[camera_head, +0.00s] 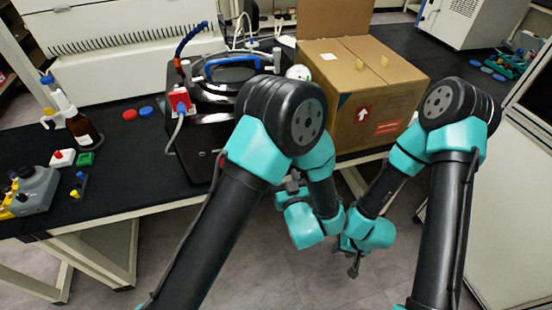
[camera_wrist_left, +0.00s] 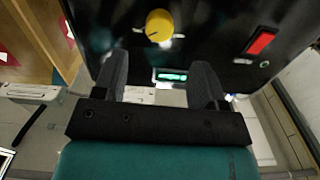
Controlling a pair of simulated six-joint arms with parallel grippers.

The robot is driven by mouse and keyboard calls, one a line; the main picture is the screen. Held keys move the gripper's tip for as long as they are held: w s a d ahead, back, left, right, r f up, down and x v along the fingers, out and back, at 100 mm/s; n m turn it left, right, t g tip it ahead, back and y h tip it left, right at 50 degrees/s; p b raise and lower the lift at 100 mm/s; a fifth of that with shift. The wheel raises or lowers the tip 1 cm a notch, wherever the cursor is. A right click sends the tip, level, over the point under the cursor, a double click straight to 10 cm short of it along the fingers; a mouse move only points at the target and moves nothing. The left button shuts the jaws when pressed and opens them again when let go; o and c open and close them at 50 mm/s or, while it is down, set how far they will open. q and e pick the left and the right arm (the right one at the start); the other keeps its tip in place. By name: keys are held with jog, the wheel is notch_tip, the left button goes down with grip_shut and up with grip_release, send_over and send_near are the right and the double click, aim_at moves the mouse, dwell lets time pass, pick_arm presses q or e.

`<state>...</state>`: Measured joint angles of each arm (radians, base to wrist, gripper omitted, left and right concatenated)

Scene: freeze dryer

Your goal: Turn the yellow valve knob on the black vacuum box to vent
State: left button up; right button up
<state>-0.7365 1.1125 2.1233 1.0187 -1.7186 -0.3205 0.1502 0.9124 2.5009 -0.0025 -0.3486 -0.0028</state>
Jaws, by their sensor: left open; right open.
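The black vacuum box (camera_head: 200,135) stands on the bench in the head view, partly covered by my left arm. Its yellow valve knob (camera_wrist_left: 159,25) shows in the left wrist view, near the top, on the black panel (camera_wrist_left: 205,32). I cannot make out the knob in the head view. My left gripper (camera_wrist_left: 160,85) is open, its fingers apart and pointing towards the panel, with the knob beyond the fingertips and not touched. In the head view my left gripper (camera_head: 292,184) is in front of the bench edge. My right gripper (camera_head: 354,266) hangs low over the floor, open and empty.
The panel also has a red switch (camera_wrist_left: 261,41) and a lit green display (camera_wrist_left: 172,76). A cardboard box (camera_head: 345,105) stands right of the vacuum box. A brown bottle (camera_head: 82,128) and a grey device (camera_head: 32,190) are at the left. The black bench top (camera_head: 130,175) between is mostly clear.

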pick_arm(q)
jog(key=x, duration=0.8)
jog(key=shift+w, duration=0.25)
jog(key=c, duration=0.9)
